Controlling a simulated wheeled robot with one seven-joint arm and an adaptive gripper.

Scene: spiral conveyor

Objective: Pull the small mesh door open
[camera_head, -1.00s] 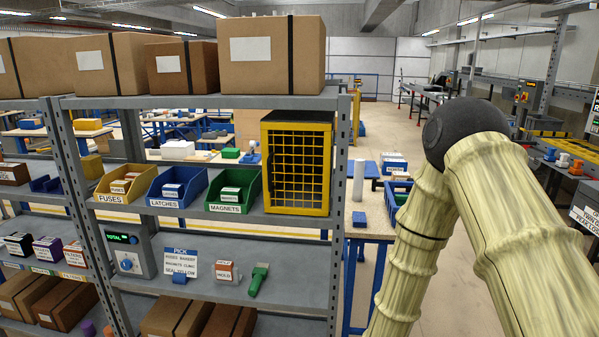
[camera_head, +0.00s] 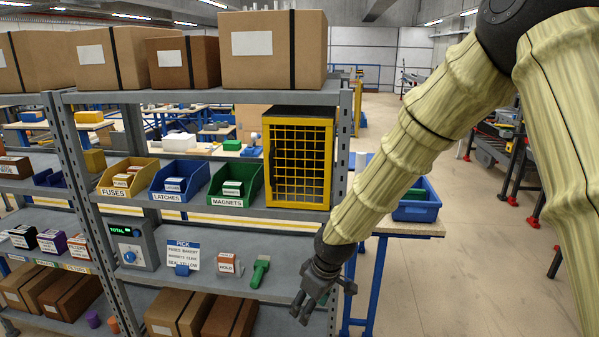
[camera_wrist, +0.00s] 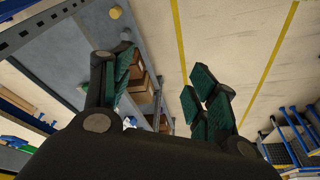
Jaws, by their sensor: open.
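The door cannot be made out in the wrist view.
Yellow, blue and green bins stand left of the cabinet, the green magnets bin (camera_head: 235,183) closest. A grey rack post (camera_head: 339,150) stands right of it. Below are a pick sign (camera_head: 183,254) and a green-handled tool (camera_head: 260,271). A table with a blue crate (camera_head: 416,205) is behind my arm.

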